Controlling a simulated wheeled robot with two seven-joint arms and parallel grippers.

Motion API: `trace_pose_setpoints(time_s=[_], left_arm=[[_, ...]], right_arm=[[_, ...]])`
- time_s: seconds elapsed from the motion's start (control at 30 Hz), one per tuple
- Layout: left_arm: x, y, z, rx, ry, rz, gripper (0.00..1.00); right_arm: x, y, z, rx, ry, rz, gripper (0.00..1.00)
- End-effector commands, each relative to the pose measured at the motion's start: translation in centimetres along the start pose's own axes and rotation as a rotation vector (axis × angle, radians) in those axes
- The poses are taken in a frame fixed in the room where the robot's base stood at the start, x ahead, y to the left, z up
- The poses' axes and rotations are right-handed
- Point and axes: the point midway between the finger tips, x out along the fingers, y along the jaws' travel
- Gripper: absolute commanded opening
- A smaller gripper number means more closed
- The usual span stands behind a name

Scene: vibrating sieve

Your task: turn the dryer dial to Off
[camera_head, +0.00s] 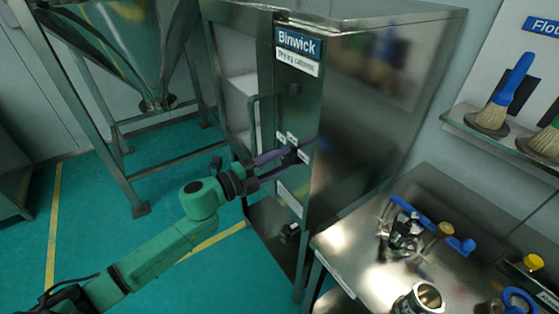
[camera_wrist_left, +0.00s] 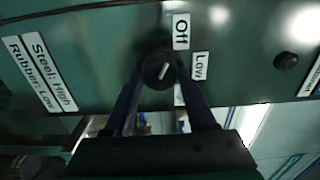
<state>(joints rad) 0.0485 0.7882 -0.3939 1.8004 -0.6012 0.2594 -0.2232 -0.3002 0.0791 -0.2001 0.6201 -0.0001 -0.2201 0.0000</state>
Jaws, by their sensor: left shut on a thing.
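The dryer is a tall steel cabinet (camera_head: 375,110) with a blue "Binwick" sign and a "Drying cabinet" label. Its dial (camera_wrist_left: 158,71) is a round black knob with a white pointer line on the dark front panel. The line lies slanted, its upper end leaning slightly right. The "Off" label (camera_wrist_left: 181,31) is above right of the dial and the "Low" label (camera_wrist_left: 200,66) is to its right. A third label below is mostly hidden by a finger. My left gripper (camera_head: 291,157) is at the panel, its fingers shut on either side of the dial. My right gripper is out of view.
A vertical door handle (camera_head: 254,122) stands just left of the panel. A steel bench (camera_head: 360,237) with blue-handled tools and a metal cup is at lower right. A hopper frame (camera_head: 85,110) stands at left; floor between is clear.

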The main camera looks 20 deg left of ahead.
Motion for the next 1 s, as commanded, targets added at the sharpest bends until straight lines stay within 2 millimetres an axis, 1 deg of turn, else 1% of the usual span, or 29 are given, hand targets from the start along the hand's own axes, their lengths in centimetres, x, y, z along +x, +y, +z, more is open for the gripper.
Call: trace_pose_setpoints(time_s=[0.23,0.27,0.3,0.33,0.63,0.73,0.87,1.0], left_arm=[[0.0,0.0,0.0,-0.003,0.0,-0.001,0.01],[0.0,0.0,0.0,-0.003,0.0,-0.001,0.68],[0.0,0.0,0.0,-0.003,0.0,-0.001,0.83],[0.0,0.0,0.0,-0.003,0.0,-0.001,0.86],[-0.1,0.0,0.0,-0.001,0.0,0.0,0.86],[-0.7,0.2,0.0,-0.002,-0.001,0.0,0.86],[-2.7,0.6,0.0,-0.003,0.0,0.003,0.86],[-5.6,0.7,-0.1,-0.004,0.0,0.005,0.86]], right_arm=[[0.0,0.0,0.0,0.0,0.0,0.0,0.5],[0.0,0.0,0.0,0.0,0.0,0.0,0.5],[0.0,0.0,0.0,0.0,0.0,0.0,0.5],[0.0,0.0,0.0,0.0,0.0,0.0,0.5],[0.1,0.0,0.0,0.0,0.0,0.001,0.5],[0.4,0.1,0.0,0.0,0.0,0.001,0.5],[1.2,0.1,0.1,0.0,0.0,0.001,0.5],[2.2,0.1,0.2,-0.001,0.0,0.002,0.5]])
